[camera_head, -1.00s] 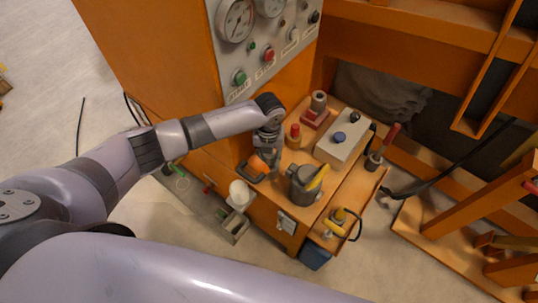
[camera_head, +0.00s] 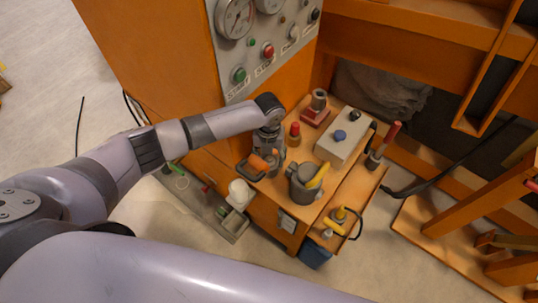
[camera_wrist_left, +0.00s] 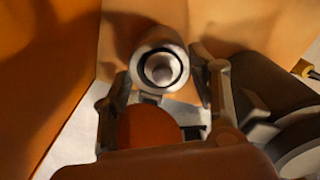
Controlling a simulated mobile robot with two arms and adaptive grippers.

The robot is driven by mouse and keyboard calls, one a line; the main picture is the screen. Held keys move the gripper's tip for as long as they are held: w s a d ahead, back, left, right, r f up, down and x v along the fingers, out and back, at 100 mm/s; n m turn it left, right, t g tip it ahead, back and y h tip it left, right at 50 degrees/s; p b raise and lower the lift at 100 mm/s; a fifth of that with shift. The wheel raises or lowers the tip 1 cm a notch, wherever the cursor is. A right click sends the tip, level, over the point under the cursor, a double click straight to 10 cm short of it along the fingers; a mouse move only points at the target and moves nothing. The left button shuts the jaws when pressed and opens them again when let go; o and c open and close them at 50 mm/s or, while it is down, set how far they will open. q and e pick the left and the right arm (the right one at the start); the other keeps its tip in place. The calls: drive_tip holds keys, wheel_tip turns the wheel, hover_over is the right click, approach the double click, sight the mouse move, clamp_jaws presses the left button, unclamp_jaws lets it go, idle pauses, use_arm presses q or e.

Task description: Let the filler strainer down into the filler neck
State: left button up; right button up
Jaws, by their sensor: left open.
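My left gripper (camera_head: 268,163) is over the left end of the orange bench, beside a grey pot. In the left wrist view its fingers (camera_wrist_left: 162,100) stand apart, with no contact on anything visible. A pale grey hollow round piece with a dark inner ring (camera_wrist_left: 160,68) lies beyond and between the fingertips. It has a lighter round inside. I cannot tell whether it is the filler strainer, the filler neck, or both. A rounded orange-red part (camera_wrist_left: 148,130) shows close in front of the palm; in the head view an orange part (camera_head: 258,162) sits by the gripper. My right gripper is out of view.
The grey pot with a yellow handle (camera_head: 302,188) stands close right of the gripper. Behind are a red-topped piece (camera_head: 294,134), a grey cylinder on a red base (camera_head: 316,108) and a box with a blue knob (camera_head: 335,152). A white container (camera_head: 241,194) is at lower left.

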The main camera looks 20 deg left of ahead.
sight(269, 158)
use_arm(q)
drive_tip(key=shift+r, duration=0.1)
wheel_tip(269, 158, up, 12)
idle(0.5)
drive_tip(key=shift+s, duration=0.1)
idle(0.4)
